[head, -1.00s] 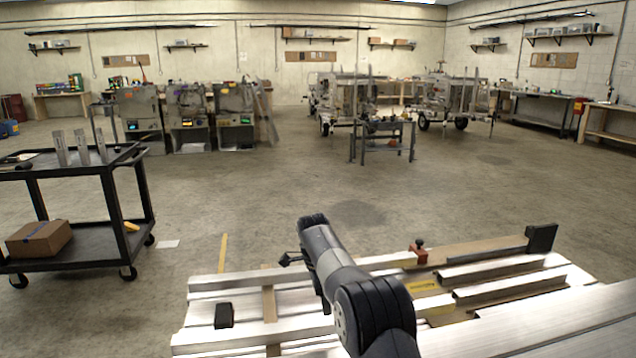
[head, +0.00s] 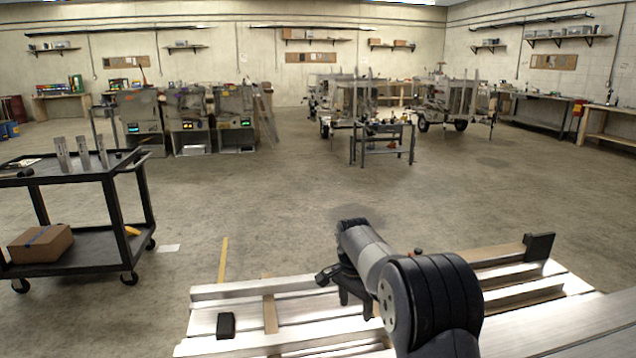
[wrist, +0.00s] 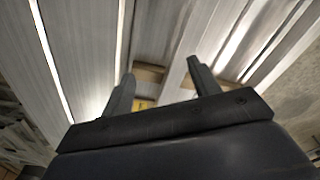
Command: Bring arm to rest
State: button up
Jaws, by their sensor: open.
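My arm rises from the lower right of the head view and bends over the aluminium bars. My gripper (head: 352,298) points down over the bars, partly hidden by my own arm. In the wrist view my gripper (wrist: 163,85) shows two dark fingers spread apart with nothing between them. Aluminium bars (wrist: 80,45) lie below the fingers in the wrist view, and the bars also show in the head view (head: 270,325). A small yellow patch (wrist: 143,103) shows between the fingers. I cannot tell the exact gap between fingertips and bars.
A black cart (head: 75,180) with upright metal pieces and a cardboard box (head: 40,244) stands at the left. A black block (head: 540,246) stands at the far right end of the bars. A grey work table (head: 382,143) and trailers stand farther back. The floor between is clear.

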jog(key=s+d+r+n+p, duration=0.1)
jog(key=s+d+n+p, duration=0.1)
jog(key=s+d+n, duration=0.2)
jog(key=shift+s+d+r+n+t, duration=0.35)
jog(key=shift+s+d, duration=0.15)
jog(key=shift+s, duration=0.95)
